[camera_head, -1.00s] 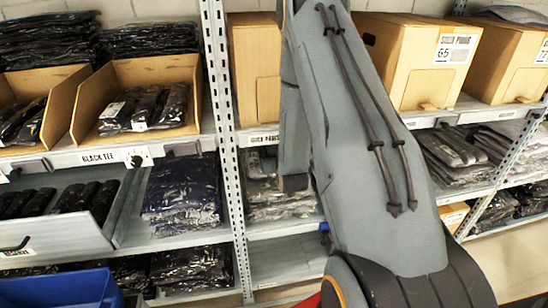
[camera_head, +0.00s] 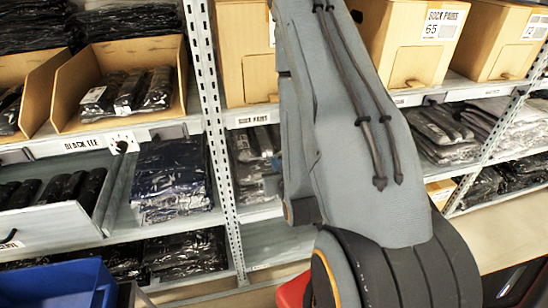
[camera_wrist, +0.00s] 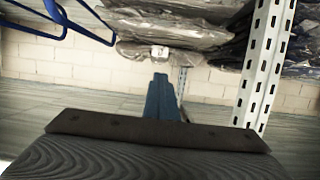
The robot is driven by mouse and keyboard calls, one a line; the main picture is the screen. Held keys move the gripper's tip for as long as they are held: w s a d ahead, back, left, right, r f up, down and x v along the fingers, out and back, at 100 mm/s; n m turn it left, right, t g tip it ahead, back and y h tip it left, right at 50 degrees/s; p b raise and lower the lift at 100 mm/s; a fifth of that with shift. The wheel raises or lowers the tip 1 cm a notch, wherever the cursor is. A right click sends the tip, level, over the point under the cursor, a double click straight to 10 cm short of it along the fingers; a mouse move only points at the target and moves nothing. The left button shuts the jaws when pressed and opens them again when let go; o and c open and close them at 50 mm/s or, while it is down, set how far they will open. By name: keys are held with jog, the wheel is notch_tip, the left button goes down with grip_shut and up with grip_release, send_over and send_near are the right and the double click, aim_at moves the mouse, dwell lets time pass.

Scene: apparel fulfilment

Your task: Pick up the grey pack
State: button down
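Grey packs in clear plastic (camera_head: 252,150) are stacked on the middle shelf, partly hidden behind my arm in the head view. More grey packs (camera_head: 440,138) lie on the shelf to the right of my arm. I cannot tell which one is the task's pack. In the wrist view, greyish plastic-wrapped packs (camera_wrist: 165,28) show at the top, apart from my gripper. My gripper (camera_wrist: 160,120) shows as a dark ridged part along the bottom of the wrist view. Its fingers cannot be made out clearly, and it is out of sight in the head view.
A perforated metal rack post (camera_head: 222,150) stands left of my arm; a post (camera_wrist: 262,65) is at right in the wrist view. Cardboard boxes (camera_head: 410,40) fill the upper shelf. Navy packs (camera_head: 175,180) lie left of the post. A blue bin (camera_head: 60,285) is at bottom left.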

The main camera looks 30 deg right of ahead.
jog(key=shift+s, duration=0.15)
jog(key=c, duration=2.5)
grip_release()
jog(key=o, duration=2)
jog(key=shift+s+a+r, duration=0.1)
